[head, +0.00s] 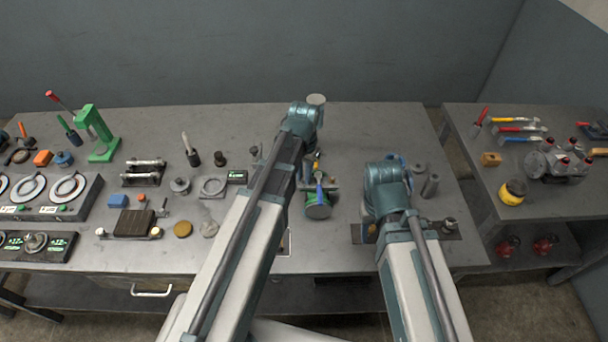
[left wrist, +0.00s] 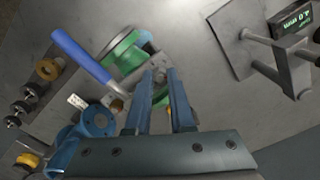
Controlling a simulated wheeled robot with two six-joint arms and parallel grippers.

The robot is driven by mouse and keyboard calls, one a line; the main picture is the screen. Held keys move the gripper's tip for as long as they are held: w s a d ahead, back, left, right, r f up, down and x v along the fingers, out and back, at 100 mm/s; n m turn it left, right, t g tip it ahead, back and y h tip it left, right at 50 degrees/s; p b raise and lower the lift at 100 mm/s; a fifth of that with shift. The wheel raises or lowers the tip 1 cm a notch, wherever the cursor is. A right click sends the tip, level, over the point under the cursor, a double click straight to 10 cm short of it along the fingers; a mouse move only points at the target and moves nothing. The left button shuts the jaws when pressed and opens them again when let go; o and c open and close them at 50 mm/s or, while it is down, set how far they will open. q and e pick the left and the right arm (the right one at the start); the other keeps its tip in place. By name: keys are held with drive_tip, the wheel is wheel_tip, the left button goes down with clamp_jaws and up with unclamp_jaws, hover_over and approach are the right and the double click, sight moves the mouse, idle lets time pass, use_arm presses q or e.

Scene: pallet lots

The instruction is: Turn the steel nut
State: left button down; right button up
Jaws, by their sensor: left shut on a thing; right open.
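My left gripper (left wrist: 162,74) points down at a green fixture (left wrist: 125,52), its blue-grey fingers close together. A small grey metal piece shows at the fingertips; I take it for the steel nut, mostly hidden by the fingers. A blue handle (left wrist: 80,54) with a metal end lies against the fixture. In the head view the green fixture (head: 318,208) stands just right of my left forearm, which hides most of that gripper. My right arm ends to the right of the fixture, and its jaws are hidden behind its wrist.
A stand with a green display (head: 237,177) is left of my left arm. Steel cylinders (head: 431,185) stand beyond my right wrist. A side table (head: 480,185) holds hammers.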

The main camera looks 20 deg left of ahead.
use_arm(q)
drive_tip(key=c, duration=0.8)
unclamp_jaws()
drive_tip(key=shift+r, duration=0.1)
wheel_tip(320, 180, up, 14)
drive_tip(key=p, duration=1.4)
drive_tip(key=shift+f, duration=0.2)
